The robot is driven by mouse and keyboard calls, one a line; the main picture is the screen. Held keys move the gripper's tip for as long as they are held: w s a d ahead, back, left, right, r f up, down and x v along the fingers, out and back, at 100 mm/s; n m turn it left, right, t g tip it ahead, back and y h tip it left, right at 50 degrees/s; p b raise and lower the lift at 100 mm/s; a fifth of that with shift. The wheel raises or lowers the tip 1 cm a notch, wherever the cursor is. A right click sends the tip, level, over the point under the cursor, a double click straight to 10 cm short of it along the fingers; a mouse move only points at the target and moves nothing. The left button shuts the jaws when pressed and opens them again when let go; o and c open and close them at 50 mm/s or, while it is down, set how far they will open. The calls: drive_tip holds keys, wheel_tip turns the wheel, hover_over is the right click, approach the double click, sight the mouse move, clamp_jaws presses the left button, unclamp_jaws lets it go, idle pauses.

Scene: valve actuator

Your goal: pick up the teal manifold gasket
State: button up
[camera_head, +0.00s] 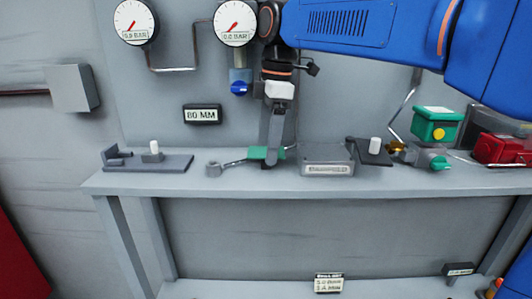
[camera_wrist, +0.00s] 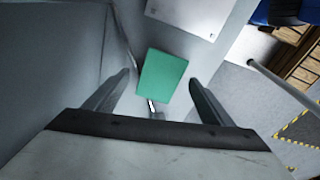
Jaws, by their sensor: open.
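A flat teal rectangular piece (camera_head: 258,153), which looks like the teal manifold gasket, is on the grey bench near its middle. In the wrist view the teal piece (camera_wrist: 163,75) appears between and slightly beyond my fingertips. My gripper (camera_head: 272,148) points down over it, partly hiding it in the head view. In the wrist view my gripper (camera_wrist: 158,82) is open, with a finger on each side and visible gaps to the teal piece. A thin metal rod (camera_head: 233,163) with a ring end meets the teal piece; I cannot tell whether they are joined.
A grey metal box (camera_head: 327,160) stands close to the right of the gripper. A dark plate (camera_head: 160,164) lies left. Gauges (camera_head: 235,23) hang behind on the wall.

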drive_tip(key=c, duration=1.1)
